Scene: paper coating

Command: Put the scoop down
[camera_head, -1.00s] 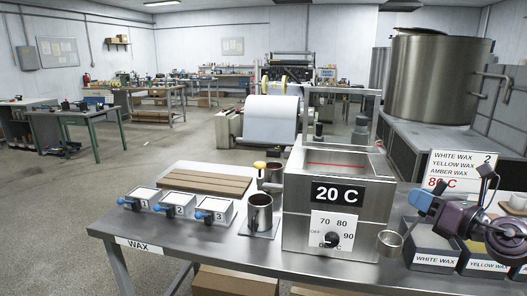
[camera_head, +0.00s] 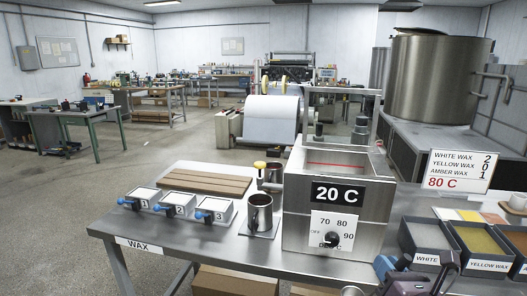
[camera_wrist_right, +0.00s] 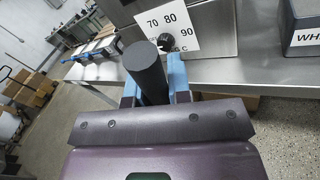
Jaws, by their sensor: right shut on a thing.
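My right gripper (camera_head: 385,267) is low at the bottom right of the head view, in front of the table's front edge. In the right wrist view its blue fingers (camera_wrist_right: 152,85) are shut around a dark cylindrical handle (camera_wrist_right: 146,70) of the scoop. Only the metal rim of the scoop's cup (camera_head: 352,291) shows, at the bottom edge of the head view. The rest of the scoop is cut off or hidden. My left gripper is not in view.
The metal table (camera_head: 230,262) carries a heater box (camera_head: 300,235) reading 20 C, a metal cup (camera_head: 260,212) and several small trays. Wax bins (camera_head: 424,240) stand at the right. Bare tabletop lies in front of the cup.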

